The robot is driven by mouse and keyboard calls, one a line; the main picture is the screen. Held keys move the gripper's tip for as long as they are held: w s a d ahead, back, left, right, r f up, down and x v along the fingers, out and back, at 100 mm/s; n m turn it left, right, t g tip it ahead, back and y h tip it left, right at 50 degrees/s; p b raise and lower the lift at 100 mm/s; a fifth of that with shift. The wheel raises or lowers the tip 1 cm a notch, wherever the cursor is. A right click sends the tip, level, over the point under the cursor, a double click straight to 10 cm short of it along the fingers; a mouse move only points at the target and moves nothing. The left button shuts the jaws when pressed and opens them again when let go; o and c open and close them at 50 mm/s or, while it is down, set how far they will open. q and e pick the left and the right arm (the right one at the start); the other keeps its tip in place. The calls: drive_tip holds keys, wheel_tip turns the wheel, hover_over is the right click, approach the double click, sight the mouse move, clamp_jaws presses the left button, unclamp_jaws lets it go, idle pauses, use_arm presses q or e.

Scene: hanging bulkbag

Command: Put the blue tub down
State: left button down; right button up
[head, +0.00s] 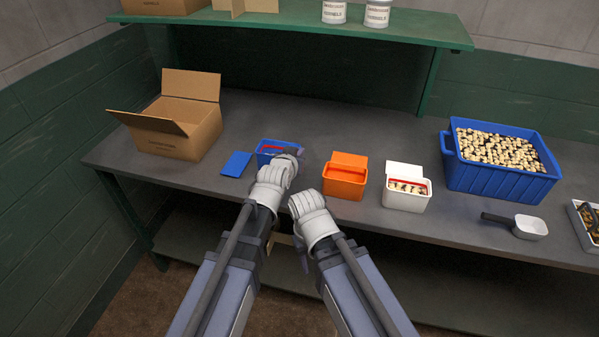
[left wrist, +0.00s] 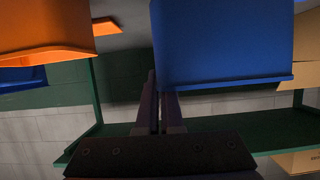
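The small blue tub (head: 268,158) is at the table's middle-left, upright, with some red showing inside. It fills the top middle of the left wrist view (left wrist: 222,40). My left gripper (head: 298,154) is at the tub's right side. In the left wrist view its fingers (left wrist: 160,105) are close together at the tub's edge and look shut on its wall. Part of the tub is hidden by my left wrist. Whether its base touches the table is hard to tell. My right gripper (head: 302,258) hangs in front of the table edge, mostly hidden by its own wrist.
A flat blue lid (head: 237,164) lies left of the tub, near an open cardboard box (head: 178,133). An orange tub (head: 344,185) and a white tub (head: 405,198) stand to the right. Further right are a big blue crate (head: 500,182) and a scoop (head: 530,228). A green shelf (head: 300,22) is above.

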use_arm(q)
drive_tip(key=shift+f, duration=0.4)
use_arm(e)
drive_tip(key=shift+f, duration=0.45)
use_arm(q)
wheel_tip(320, 180, down, 4)
drive_tip(key=b, duration=0.3)
drive_tip(key=shift+r+b, duration=0.25)
drive_tip(key=shift+b, duration=0.1)
use_arm(e)
wheel_tip(320, 180, down, 4)
drive_tip(key=shift+r, duration=0.25)
use_arm(q)
drive_tip(key=shift+f, duration=0.15)
drive_tip(key=c, duration=1.1)
unclamp_jaws()
use_arm(e)
drive_tip(key=shift+f, duration=0.1)
use_arm(q)
drive_tip(key=shift+r, duration=0.2)
